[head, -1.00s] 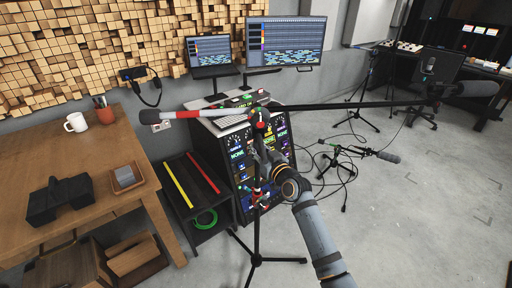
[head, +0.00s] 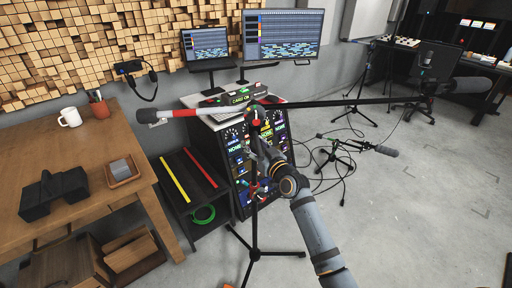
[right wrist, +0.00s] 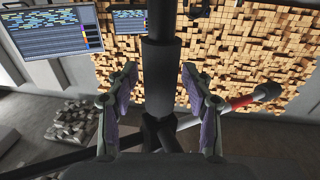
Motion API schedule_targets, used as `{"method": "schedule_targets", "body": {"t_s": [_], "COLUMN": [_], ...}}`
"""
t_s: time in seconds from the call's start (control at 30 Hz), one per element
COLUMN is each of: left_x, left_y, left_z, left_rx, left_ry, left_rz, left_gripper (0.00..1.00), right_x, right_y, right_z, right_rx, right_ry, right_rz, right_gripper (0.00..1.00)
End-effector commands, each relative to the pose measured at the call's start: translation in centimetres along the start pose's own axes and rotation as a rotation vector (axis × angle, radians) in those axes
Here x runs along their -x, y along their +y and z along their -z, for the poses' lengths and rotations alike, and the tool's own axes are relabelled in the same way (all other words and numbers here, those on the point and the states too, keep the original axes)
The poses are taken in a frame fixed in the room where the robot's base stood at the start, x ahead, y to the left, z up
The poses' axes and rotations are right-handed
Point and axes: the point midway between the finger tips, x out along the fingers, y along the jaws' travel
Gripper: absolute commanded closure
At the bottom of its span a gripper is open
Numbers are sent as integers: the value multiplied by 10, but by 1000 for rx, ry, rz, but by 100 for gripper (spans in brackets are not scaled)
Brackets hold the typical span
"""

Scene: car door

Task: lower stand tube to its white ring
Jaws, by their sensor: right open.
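The stand is a black boom microphone stand with an upright tube (head: 254,211) on a tripod base (head: 255,253). A long boom (head: 350,101) crosses its top, with a red section at left and a microphone (head: 468,85) at right. My right gripper (head: 262,158) is at the upper part of the tube, below the boom joint. In the right wrist view, the dark tube (right wrist: 160,75) stands upright between the open fingers of my right gripper (right wrist: 160,108), with gaps on both sides. I cannot make out the white ring. My left gripper is out of view.
A rack (head: 238,150) with lit panels stands close behind the stand. A low black shelf (head: 182,224) and a wooden desk (head: 60,160) are at left. A small stand (head: 345,153) with cables is at right. Open concrete floor lies at front right.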

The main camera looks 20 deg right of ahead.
Motion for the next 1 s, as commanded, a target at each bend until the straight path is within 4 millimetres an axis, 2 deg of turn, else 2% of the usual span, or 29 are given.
{"method": "schedule_targets", "body": {"t_s": [0.13,0.4,0.53,0.7,0.93,1.0], "left_x": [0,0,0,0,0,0], "left_y": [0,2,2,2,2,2], "left_z": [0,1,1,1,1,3], "left_rx": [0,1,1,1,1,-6], "left_ry": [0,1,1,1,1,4], "left_rz": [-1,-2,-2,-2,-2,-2], "left_gripper": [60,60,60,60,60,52], "right_x": [19,85,107,119,120,119], "right_y": [0,0,0,0,0,1], "right_z": [-1,-2,-2,-1,-1,-3], "right_rx": [4,7,6,2,0,-1], "right_ry": [-2,-5,-5,-2,-1,-4], "right_rz": [0,1,0,1,0,-2], "right_gripper": [49,49,49,49,49,49]}}
